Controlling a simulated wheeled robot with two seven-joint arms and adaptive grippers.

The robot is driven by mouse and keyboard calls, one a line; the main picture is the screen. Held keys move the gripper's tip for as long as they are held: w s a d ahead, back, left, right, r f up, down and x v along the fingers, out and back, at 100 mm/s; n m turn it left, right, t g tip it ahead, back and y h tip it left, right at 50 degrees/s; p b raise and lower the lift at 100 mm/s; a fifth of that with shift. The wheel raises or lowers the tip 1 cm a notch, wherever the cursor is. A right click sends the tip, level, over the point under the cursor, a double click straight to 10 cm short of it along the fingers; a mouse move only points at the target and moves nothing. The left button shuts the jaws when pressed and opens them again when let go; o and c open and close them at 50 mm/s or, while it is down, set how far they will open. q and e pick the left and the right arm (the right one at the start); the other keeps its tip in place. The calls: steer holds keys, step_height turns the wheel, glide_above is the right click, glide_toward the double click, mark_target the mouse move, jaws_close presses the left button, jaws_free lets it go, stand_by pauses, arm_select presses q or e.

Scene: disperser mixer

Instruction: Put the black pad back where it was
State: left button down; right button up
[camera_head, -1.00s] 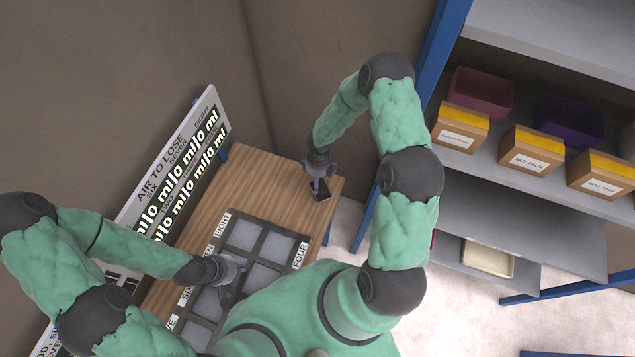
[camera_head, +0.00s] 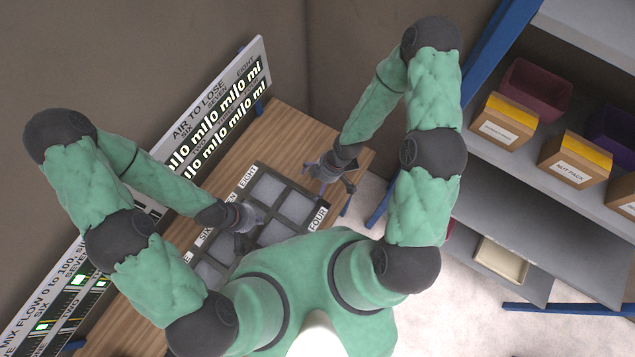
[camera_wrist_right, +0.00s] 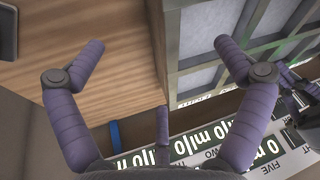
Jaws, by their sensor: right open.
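A dark flat piece that looks like the black pad (camera_wrist_right: 8,35) lies at the top left edge of the right wrist view, on the wooden table (camera_wrist_right: 110,85), cut off by the frame. In the head view I cannot tell the pad apart from my right gripper. My right gripper (camera_head: 338,172) is over the table's right corner; in its wrist view it is spread open (camera_wrist_right: 163,55) and empty, with the pad off to the left of its fingers. My left gripper (camera_head: 245,222) is low over the compartment tray; its fingers are too unclear to read.
The grey compartment tray (camera_head: 284,193) with labels such as EIGHT and FOUR lies on the table. A sign board (camera_head: 215,108) stands along the table's back left edge. A shelf with cartons (camera_head: 505,122) and bins stands at the right, beyond open floor.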

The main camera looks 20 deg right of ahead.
steer(key=s+m, duration=0.1)
steer(key=m, duration=0.3)
steer(key=s+a+m, duration=0.1)
steer(key=s+m, duration=0.1)
steer(key=m, duration=0.2)
steer(key=s+a+m, duration=0.1)
steer(key=s+m, duration=0.1)
steer(key=m, duration=0.1)
steer(key=shift+s+a+r+m, duration=0.1)
steer(key=shift+a+r+m, duration=0.1)
steer(key=shift+m, duration=0.2)
steer(key=m, duration=0.2)
steer(key=s+m, duration=0.1)
steer(key=shift+s+m, duration=0.3)
steer(key=shift+m, duration=0.1)
steer(key=shift+d, duration=0.1)
